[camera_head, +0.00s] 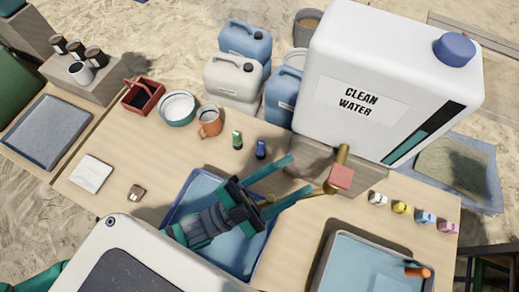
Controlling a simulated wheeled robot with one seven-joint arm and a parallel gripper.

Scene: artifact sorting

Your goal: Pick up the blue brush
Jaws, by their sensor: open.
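My gripper (301,174) is open above the table, with its two long fingers spread and pointing to the upper right. Another small blue item (424,216) is in the row at the right. The pieces are too small to tell for certain which is the brush.
A large white water container (345,50) stands behind, with a tap and reddish block (341,177) near my fingers. A blue tray (184,190) lies under my gripper; a basin (330,250) with an orange-handled item (417,272) is at right. An orange mug (209,121) stands left.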

